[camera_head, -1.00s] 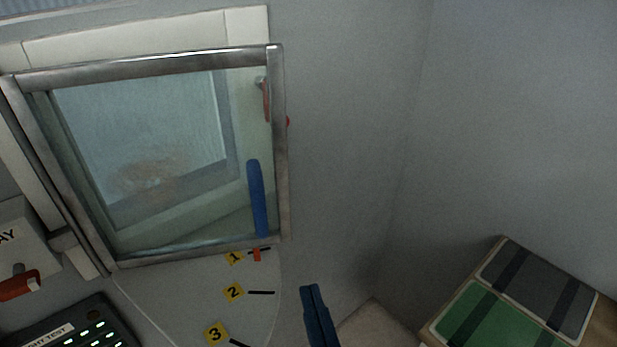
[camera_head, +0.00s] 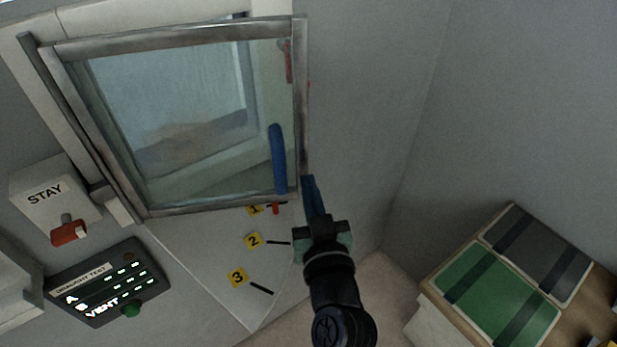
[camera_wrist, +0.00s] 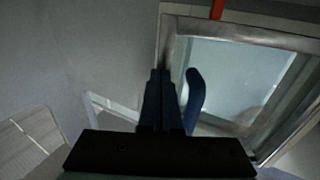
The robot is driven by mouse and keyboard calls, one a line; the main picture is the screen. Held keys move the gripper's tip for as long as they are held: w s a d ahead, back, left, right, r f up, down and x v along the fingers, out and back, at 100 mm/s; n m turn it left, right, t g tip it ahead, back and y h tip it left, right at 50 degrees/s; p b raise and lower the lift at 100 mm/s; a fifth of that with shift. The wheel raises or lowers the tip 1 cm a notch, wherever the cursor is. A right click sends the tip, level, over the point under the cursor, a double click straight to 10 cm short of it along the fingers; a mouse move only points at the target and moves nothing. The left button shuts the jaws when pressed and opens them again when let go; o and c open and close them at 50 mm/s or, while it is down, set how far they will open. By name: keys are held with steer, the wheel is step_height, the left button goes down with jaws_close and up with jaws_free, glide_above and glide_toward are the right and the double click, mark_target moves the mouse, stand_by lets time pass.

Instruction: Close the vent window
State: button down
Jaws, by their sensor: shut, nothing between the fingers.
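The vent window (camera_head: 172,208) is a metal-framed glass pane standing swung out from its pale surround. A blue handle (camera_head: 278,160) is upright near its right edge; the handle also shows in the wrist view (camera_wrist: 194,96). An orange pointer (camera_head: 276,208) below the frame sits by mark 1 (camera_head: 255,210). My gripper (camera_head: 308,180) is shut and empty, its fingertips at the frame's lower right corner, right of the handle. In the wrist view my gripper (camera_wrist: 160,75) overlaps the frame's edge, with the handle just right of the fingers. I cannot tell whether they touch the frame.
A white STAY box (camera_head: 45,195) with an orange-red lever (camera_head: 69,231) is at left. Below it is a lit DRAUGHT TEST panel (camera_head: 105,285). Marks 2 (camera_head: 254,241) and 3 (camera_head: 238,277) are on the sill. Green (camera_head: 495,290) and grey cases lie at lower right.

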steer(key=shift+w+a, duration=0.1)
steer(key=shift+w, duration=0.3)
